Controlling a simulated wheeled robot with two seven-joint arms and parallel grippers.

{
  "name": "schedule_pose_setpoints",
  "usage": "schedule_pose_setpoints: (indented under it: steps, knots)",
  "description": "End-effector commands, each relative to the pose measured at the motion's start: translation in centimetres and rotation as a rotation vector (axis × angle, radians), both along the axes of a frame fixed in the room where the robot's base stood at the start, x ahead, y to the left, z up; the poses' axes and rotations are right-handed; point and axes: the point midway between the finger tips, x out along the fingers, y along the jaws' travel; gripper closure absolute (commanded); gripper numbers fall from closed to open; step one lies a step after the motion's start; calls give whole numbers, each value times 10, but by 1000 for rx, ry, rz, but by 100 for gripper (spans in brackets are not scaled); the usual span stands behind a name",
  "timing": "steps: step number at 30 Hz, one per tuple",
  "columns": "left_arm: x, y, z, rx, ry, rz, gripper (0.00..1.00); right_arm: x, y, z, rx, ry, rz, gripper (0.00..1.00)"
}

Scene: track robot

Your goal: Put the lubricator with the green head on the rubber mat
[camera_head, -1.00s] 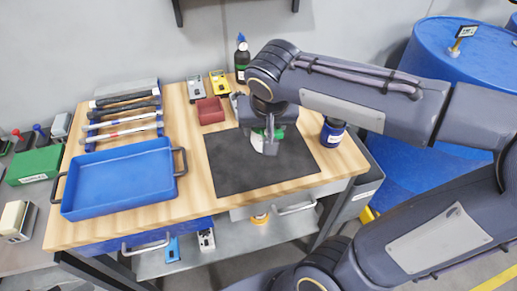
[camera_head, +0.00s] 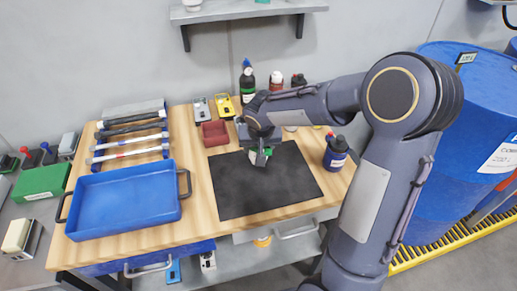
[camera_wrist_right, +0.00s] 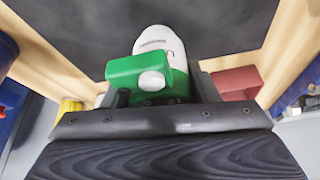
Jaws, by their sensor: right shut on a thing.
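The lubricator has a green head (camera_wrist_right: 145,75) and a white rounded body (camera_wrist_right: 160,42) in the right wrist view. The mat lies flat on the wooden workbench, otherwise bare. I cannot tell whether the lubricator touches the mat. My left gripper is not in view.
A blue tray (camera_head: 125,203) stands left of the mat, with tools (camera_head: 130,135) behind it. A dark red bin (camera_head: 215,133) is behind the mat. A dark bottle (camera_head: 336,153) stands at its right edge, and more bottles (camera_head: 248,85) stand at the back.

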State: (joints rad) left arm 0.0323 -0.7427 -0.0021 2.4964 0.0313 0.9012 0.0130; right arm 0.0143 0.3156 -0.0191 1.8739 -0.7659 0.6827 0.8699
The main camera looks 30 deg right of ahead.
Motion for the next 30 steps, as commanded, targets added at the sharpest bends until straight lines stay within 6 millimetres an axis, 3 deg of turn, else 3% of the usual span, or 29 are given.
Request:
schedule_pose_setpoints:
  steps: [3, 14, 15, 19, 30]
  knots:
    - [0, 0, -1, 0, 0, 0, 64, 0, 0, -12, 0, 0, 1, 74]
    - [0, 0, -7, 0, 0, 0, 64, 0, 0, -16, 1, -3, 1, 74]
    - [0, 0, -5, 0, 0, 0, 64, 0, 0, -15, 0, -1, 0, 42]
    - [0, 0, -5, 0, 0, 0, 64, 0, 0, -14, 1, 0, 0, 25]
    - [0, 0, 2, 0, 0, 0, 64, 0, 0, -9, 1, 0, 0, 24]
